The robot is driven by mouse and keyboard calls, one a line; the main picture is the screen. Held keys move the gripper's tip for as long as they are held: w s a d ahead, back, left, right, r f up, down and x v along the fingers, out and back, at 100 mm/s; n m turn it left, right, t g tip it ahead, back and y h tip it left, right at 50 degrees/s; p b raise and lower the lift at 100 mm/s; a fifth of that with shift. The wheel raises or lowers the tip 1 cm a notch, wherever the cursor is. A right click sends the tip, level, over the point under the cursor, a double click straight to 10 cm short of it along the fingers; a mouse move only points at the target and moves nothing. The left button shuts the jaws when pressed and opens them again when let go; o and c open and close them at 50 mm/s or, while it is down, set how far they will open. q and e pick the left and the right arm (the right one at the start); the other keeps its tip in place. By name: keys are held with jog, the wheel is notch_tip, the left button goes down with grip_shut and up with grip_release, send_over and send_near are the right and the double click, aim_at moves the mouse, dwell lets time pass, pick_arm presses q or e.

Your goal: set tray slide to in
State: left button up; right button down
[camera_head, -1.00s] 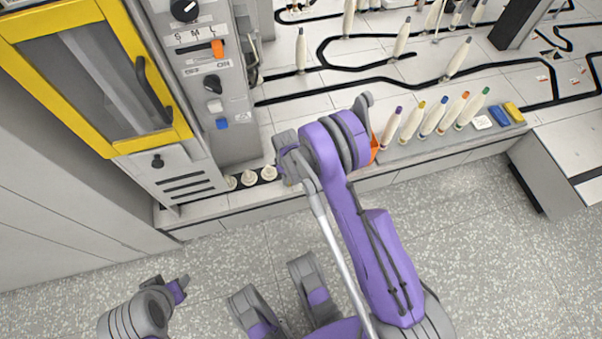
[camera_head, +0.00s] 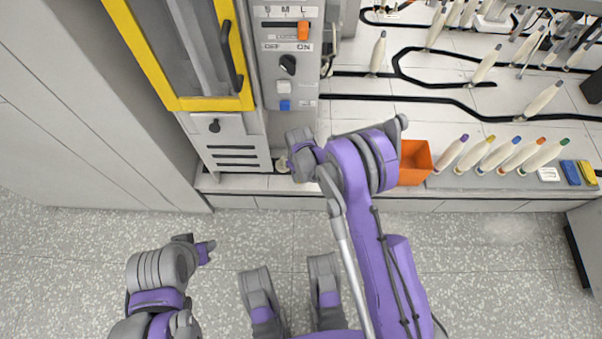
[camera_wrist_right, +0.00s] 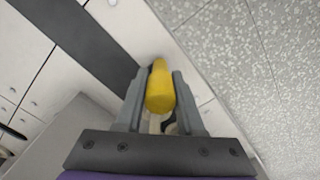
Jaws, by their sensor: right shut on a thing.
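My right gripper (camera_wrist_right: 160,95) is shut on a yellow rounded piece (camera_wrist_right: 160,90) with a pale part below it, seen in the right wrist view. In the head view my right wrist (camera_head: 303,150) hangs at the ledge just right of the cabinet's vented panel and hides the held piece. I cannot make out a part marked as the tray slide. The grey panel bears an orange slider (camera_head: 303,31) under S M L, at the L end. My left gripper (camera_head: 203,250) hangs over the floor at lower left, with nothing visible in it; its finger gap is unclear.
The yellow-framed door (camera_head: 180,103) stands left of the panel. An orange bin (camera_head: 414,163) and a row of tipped bobbins (camera_head: 485,155) stand right of my right arm. A blue block (camera_head: 571,172) and yellow block (camera_head: 587,172) lie beyond. The floor is clear.

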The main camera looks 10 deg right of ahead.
jog(key=c, duration=0.5)
grip_release()
jog(key=shift+r, duration=0.1)
notch_tip(320, 180, up, 7)
jog(key=shift+r+p, duration=0.15)
jog(key=shift+p, duration=0.85)
